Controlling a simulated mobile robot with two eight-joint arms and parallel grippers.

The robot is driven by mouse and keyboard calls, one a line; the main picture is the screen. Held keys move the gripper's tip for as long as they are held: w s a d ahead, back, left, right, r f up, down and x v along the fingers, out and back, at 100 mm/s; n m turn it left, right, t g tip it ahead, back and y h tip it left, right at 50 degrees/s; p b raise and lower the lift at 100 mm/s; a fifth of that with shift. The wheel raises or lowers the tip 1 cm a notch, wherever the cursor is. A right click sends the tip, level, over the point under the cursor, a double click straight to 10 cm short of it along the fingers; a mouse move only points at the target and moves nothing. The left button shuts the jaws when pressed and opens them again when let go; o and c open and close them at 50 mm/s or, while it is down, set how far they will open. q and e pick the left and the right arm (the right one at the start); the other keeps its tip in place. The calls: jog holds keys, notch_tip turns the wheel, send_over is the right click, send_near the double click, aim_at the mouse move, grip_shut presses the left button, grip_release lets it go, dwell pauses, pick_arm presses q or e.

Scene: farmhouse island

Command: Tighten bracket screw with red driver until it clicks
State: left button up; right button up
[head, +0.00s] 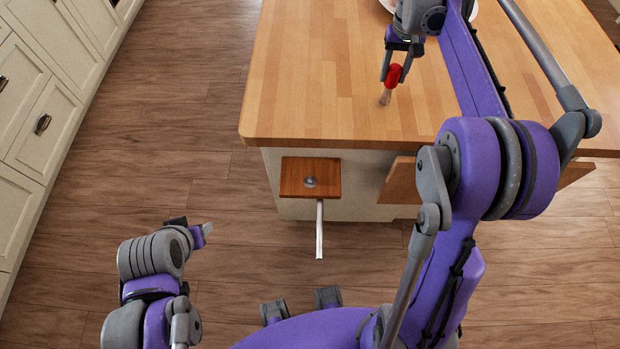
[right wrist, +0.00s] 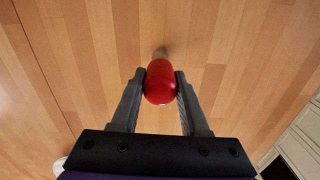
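The red driver (head: 393,75) is over the island's wooden top, its red handle up and its shaft pointing down. My right gripper (head: 391,70) is shut on the handle. In the right wrist view, the fingers of that gripper (right wrist: 160,88) press both sides of the red handle (right wrist: 160,84); the shaft is mostly hidden behind it. I cannot tell whether the tip touches the top. A wooden bracket board (head: 300,190) juts from the island's end, with a round grey screw head (head: 311,182) on it. My left gripper (head: 203,234) is low at the left, away from the bracket; its finger gap is unclear.
The island top (head: 320,80) is mostly clear. A pale rod (head: 319,230) hangs below the bracket board. Another wooden piece (head: 400,183) sits at the island's side, partly behind my right arm. Cream cabinets (head: 45,100) line the left, with open wooden floor between.

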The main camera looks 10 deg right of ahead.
grip_shut()
pick_arm(q)
jog(key=shift+w+r+p, duration=0.25)
jog(key=shift+r+p, duration=0.15)
jog(key=shift+r, duration=0.2)
jog(key=shift+w+r+p, duration=0.3)
jog(key=shift+r+p, duration=0.15)
jog(key=shift+r, duration=0.15)
jog(key=shift+w+r+p, duration=0.25)
jog(key=shift+r+p, duration=0.15)
jog(key=shift+r, duration=0.2)
pick_arm(e)
jog(key=shift+r, duration=2.55)
